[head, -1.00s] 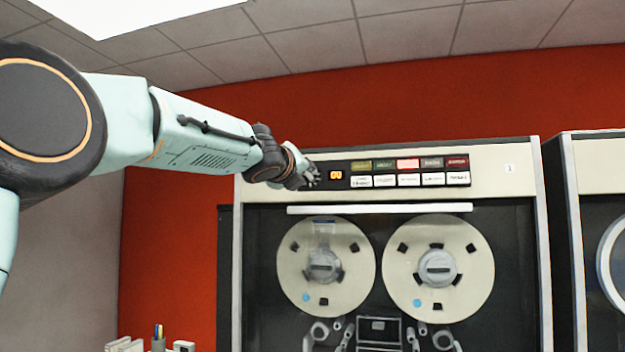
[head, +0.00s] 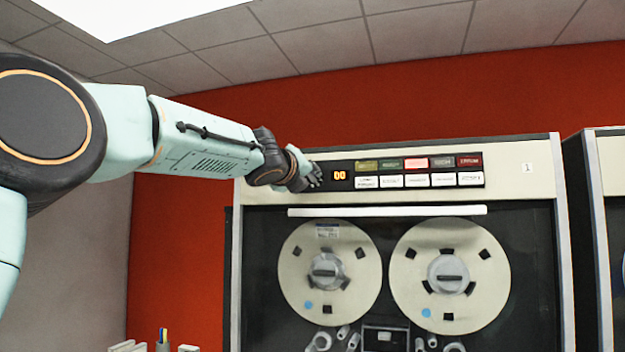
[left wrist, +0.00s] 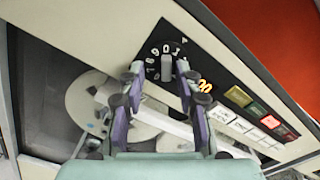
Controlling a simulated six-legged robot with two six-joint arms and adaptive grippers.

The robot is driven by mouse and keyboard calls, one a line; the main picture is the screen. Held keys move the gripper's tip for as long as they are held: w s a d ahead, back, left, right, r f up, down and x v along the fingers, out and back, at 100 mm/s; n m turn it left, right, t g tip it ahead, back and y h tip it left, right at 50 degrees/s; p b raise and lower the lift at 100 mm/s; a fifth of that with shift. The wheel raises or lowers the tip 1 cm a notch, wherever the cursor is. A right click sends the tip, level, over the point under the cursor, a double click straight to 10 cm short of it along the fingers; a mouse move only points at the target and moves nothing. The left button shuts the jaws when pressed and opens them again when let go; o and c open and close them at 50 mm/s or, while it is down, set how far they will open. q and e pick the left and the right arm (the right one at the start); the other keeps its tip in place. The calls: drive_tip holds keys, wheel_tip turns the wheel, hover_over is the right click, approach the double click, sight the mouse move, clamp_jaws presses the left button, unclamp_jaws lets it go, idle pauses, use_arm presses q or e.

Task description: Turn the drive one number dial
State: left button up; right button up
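The number dial (left wrist: 166,70) shows in the left wrist view as a small knob with a ring of white digits on the dark panel strip. My left gripper (left wrist: 160,66) has its two purple-and-grey fingers spread apart, one on each side of the knob. I see a gap at the knob and cannot tell whether either fingertip touches it. In the head view my left gripper (head: 313,175) is at the left end of the panel of drive one (head: 520,185) and hides the dial. My right gripper is not in view.
An orange display (head: 340,175) reading 00 sits just right of the gripper, beside rows of label buttons (head: 417,180). Tape reels (head: 330,270) are below the panel. A second cabinet (head: 605,165) stands at right. A pen cup (head: 164,345) is low at left.

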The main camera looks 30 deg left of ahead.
use_arm(q)
drive_tip(key=shift+w+d, duration=0.4)
drive_tip(key=shift+w, duration=0.05)
drive_tip(key=shift+d+r, duration=0.15)
drive_tip(key=shift+d, duration=0.15)
drive_tip(key=shift+s+a, duration=0.15)
drive_tip(key=shift+s, duration=0.05)
drive_tip(key=shift+s+a, duration=0.15)
drive_tip(key=shift+a, duration=0.35)
drive_tip(key=shift+c, duration=1.4)
drive_tip(key=shift+a, duration=0.1)
drive_tip(key=shift+c, duration=0.7)
drive_tip(key=shift+w+d, duration=0.2)
drive_tip(key=shift+d, duration=0.3)
clamp_jaws()
drive_tip(key=shift+a, duration=0.2)
